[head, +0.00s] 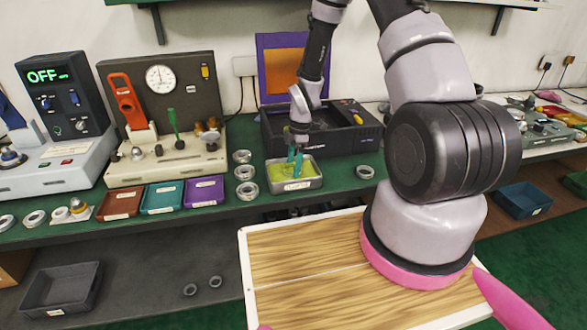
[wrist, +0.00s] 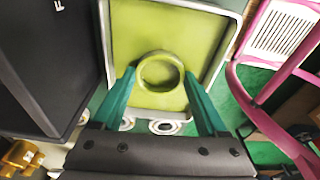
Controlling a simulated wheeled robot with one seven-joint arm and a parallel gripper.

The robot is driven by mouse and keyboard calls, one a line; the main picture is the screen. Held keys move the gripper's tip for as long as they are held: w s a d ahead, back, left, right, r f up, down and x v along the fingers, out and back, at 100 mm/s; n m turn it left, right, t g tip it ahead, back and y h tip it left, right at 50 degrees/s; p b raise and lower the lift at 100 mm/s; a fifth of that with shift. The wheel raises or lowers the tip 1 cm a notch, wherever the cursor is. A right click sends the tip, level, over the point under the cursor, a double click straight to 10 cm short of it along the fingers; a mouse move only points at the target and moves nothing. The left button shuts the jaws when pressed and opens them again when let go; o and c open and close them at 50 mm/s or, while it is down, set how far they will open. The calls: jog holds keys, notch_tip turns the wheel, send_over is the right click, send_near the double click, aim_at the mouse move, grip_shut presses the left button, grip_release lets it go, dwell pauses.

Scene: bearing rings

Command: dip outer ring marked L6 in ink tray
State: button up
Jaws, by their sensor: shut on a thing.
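The ink tray (head: 318,182) is a shallow grey metal tray with yellow-green ink, on the green bench in front of a black case. It fills the upper middle of the wrist view (wrist: 232,45). My gripper (head: 295,160) points down into the tray with its teal fingers. In the wrist view my gripper (wrist: 159,75) is shut on a ring (wrist: 160,87), one fingertip on each side. The ring looks olive green like the ink and lies flat at the ink. I cannot read its mark, nor tell how deep it sits. The fingers hide the ring in the head view.
Loose rings (head: 246,190) stand in a column just left of the tray, and another ring (head: 365,172) lies to its right. Brown, teal and purple bins (head: 204,191) are further left. The black case (head: 345,140) stands close behind the tray.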

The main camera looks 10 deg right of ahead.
jog(key=shift+r, duration=3.1)
jog(key=shift+d, duration=0.1)
